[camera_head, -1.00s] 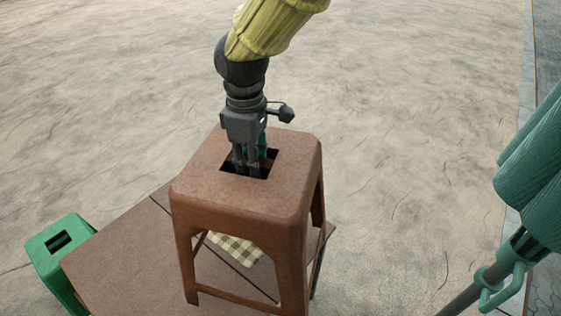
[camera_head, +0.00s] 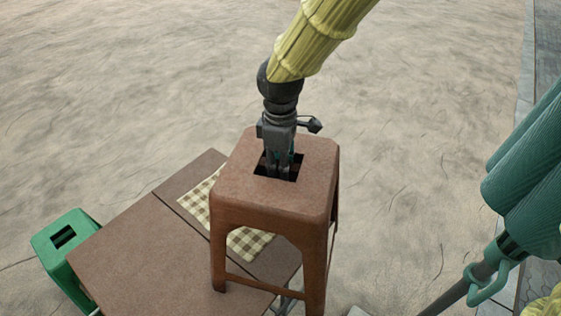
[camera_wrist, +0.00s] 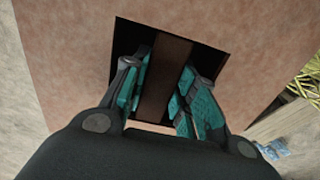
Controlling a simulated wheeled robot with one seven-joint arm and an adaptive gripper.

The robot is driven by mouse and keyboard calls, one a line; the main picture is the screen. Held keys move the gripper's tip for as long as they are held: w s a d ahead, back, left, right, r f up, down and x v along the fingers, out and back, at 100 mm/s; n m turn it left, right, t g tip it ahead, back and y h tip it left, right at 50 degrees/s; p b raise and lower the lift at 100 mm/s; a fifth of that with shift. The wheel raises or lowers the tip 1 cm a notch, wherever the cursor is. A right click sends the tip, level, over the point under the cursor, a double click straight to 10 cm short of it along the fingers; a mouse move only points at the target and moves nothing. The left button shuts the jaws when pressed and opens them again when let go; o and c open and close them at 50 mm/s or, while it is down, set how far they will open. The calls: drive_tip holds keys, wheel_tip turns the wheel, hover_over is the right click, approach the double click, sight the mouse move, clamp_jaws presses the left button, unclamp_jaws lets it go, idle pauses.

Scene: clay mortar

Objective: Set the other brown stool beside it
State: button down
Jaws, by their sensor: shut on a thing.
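A brown stool (camera_head: 275,192) hangs upright from my gripper (camera_head: 278,168) in the head view. The gripper reaches down into the square opening in the stool's seat. In the wrist view my gripper (camera_wrist: 165,100) has its teal-padded fingers on either side of the brown bar (camera_wrist: 166,80) that crosses the opening, shut on it. The stool is in front of a low brown table (camera_head: 150,255) and hides part of it. Whether its legs touch anything below cannot be told. No second brown stool shows.
A green stool (camera_head: 65,240) stands at the table's left. A checkered cloth (camera_head: 247,243) lies on the table. A folded teal umbrella (camera_head: 525,215) is at the right edge. Bare ground (camera_head: 420,130) is open behind and to the right of the table.

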drive_tip(key=shift+d, duration=0.1)
drive_tip(key=shift+f, duration=0.25)
drive_tip(key=c, duration=1.1)
unclamp_jaws()
drive_tip(key=shift+c, duration=0.2)
drive_tip(key=shift+r, duration=0.1)
